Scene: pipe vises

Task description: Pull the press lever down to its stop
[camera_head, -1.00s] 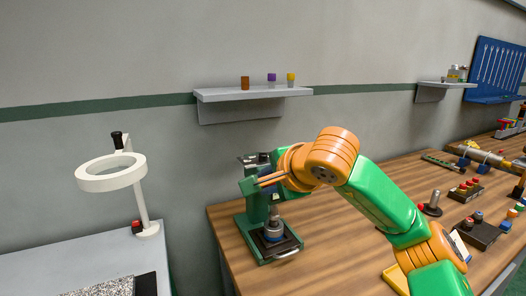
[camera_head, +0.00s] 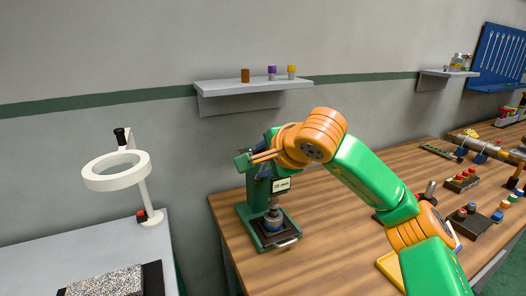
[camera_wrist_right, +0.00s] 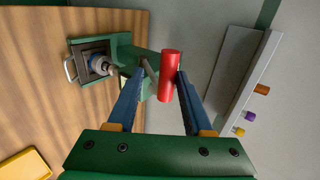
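The green press (camera_head: 252,207) stands upright on the near left end of the wooden bench, with its ram and blue-and-grey fitting (camera_head: 273,221) over the base plate. My right gripper (camera_head: 256,156) is beside the press's upper part, its fingers pointing left. In the right wrist view, the press lever's red grip (camera_wrist_right: 170,75) lies between the fingertips of the right gripper (camera_wrist_right: 160,73). The fingers are open, with a gap on the left side; the right finger is close to the grip, and contact is unclear. My left gripper is out of view.
A wall shelf (camera_head: 225,86) with small capped bottles hangs behind and above the press. A white ring lamp (camera_head: 148,190) stands on the grey table at left. A yellow tray (camera_head: 389,268) and button boxes (camera_head: 472,228) lie on the bench at right.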

